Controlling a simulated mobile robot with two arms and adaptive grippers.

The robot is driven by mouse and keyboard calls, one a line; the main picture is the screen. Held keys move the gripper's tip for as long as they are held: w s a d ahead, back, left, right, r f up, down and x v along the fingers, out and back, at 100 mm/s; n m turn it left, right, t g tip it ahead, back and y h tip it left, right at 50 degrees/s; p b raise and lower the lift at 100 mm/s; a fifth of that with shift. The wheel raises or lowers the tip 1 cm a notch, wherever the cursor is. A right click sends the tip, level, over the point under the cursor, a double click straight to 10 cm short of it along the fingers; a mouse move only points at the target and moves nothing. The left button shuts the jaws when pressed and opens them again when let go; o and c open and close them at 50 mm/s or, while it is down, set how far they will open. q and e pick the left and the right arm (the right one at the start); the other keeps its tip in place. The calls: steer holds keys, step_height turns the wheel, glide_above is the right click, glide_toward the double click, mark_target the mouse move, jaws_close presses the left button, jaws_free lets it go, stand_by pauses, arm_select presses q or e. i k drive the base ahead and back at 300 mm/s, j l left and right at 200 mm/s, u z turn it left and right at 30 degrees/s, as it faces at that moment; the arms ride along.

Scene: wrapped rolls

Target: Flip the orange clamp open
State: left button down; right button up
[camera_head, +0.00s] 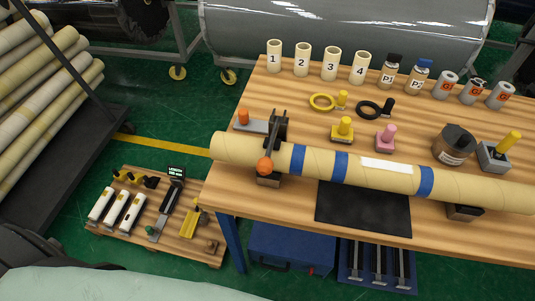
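The clamp with the orange ball knob (264,166) is at the left end of the long tan wrapped roll (315,161) on the wooden table. Its dark arm (273,140) reaches from a black bracket behind the roll, across the top of the roll, to the knob at the roll's front side. The arm lies over the roll. A second, smaller orange knob (243,117) stands on a grey bar behind the roll; I cannot tell whether it belongs to the clamp. Neither gripper shows in the head view.
Numbered cups (303,60), bottles (390,71) and grey cans stand along the table's back. A black mat (363,209) lies in front of the roll. A dark jar (454,145) stands at the right. A low tool board (158,216) is left of the table.

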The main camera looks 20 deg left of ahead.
mark_target(265, 166)
steer(key=i+l, duration=0.1)
steer(key=l, duration=0.55)
steer(key=i+l, duration=0.1)
steer(key=l, duration=0.55)
steer(key=i+l, duration=0.1)
steer(key=l, duration=0.6)
steer(key=u, duration=1.45)
